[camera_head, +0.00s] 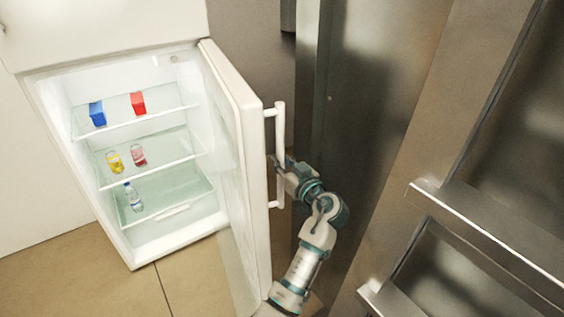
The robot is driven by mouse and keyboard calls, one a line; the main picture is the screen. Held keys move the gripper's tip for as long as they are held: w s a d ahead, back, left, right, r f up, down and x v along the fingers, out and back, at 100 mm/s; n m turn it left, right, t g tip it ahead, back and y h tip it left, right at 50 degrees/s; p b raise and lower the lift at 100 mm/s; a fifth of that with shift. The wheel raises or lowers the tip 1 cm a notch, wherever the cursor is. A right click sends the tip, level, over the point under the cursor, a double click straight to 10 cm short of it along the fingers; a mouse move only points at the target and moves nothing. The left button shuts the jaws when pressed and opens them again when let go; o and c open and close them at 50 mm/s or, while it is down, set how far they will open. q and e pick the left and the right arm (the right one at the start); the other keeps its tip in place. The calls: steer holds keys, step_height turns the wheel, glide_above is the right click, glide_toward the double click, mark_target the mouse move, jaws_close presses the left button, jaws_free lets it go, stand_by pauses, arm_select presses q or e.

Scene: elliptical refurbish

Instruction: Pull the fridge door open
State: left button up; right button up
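The white fridge (150,248) stands at the left with its lower compartment exposed. Its door (256,190) is swung wide open, hinged on the right side of the compartment. A white vertical bar handle (280,120) sits on the door's outer face. My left gripper (276,163) is at the lower half of this handle, with its dark fingers at the bar and partly hidden by it. I cannot tell whether the fingers are closed on the bar. My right gripper is not in view.
Inside, the shelves hold a blue box (97,113), a red box (138,103), a yellow bottle (115,161), a red bottle (138,155) and a clear bottle (133,197). A steel cabinet (375,90) stands close on the right of the door. Tiled floor (95,280) is clear before the fridge.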

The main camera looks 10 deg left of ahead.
mark_target(283, 131)
arm_select(q)
steer(key=o, duration=0.5)
steer(key=shift+a, duration=0.15)
steer(key=shift+c, duration=0.2)
steer(key=shift+r, duration=0.45)
step_height(283, 131, up, 9)
steer(key=shift+w+f, duration=0.1)
steer(key=shift+w, duration=0.05)
